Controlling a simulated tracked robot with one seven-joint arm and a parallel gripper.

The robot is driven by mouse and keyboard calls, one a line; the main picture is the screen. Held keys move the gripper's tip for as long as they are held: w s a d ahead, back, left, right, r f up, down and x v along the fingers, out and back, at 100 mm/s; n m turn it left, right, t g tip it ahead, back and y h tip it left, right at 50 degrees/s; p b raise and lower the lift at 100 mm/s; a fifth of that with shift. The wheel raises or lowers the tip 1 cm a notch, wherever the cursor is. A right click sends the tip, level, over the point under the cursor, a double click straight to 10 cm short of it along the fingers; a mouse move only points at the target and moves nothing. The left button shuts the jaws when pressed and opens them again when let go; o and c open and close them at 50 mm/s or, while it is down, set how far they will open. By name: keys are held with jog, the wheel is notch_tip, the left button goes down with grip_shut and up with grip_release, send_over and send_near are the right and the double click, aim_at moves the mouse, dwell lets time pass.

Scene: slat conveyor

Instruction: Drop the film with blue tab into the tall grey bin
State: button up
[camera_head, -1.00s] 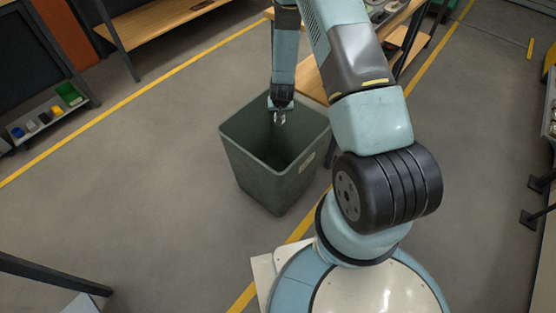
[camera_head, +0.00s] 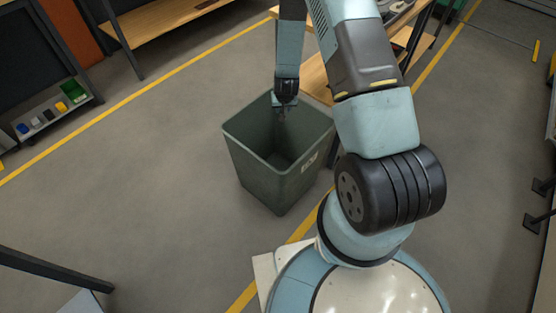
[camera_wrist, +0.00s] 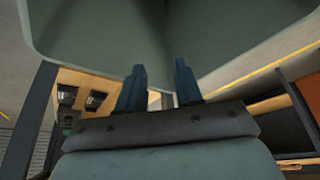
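The tall grey bin (camera_head: 262,182) stands open on the floor in the middle of the head view. In the wrist view its grey wall (camera_wrist: 95,35) fills the top. My gripper (camera_head: 283,113) points down at the bin's mouth, near its far rim. In the wrist view my gripper's two dark fingers (camera_wrist: 160,68) stand apart with nothing visible between them. I do not see the film with the blue tab in either view. The bottom of the bin is in shadow, and I cannot tell what lies there.
A wooden-topped bench (camera_head: 316,82) stands just behind the bin, partly hidden by my arm. A low shelf (camera_head: 55,118) with small coloured bins is at the left. Open grey floor lies left of the bin, crossed by a yellow line (camera_head: 145,83).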

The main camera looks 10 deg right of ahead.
jog(key=v, duration=1)
dwell(0.3)
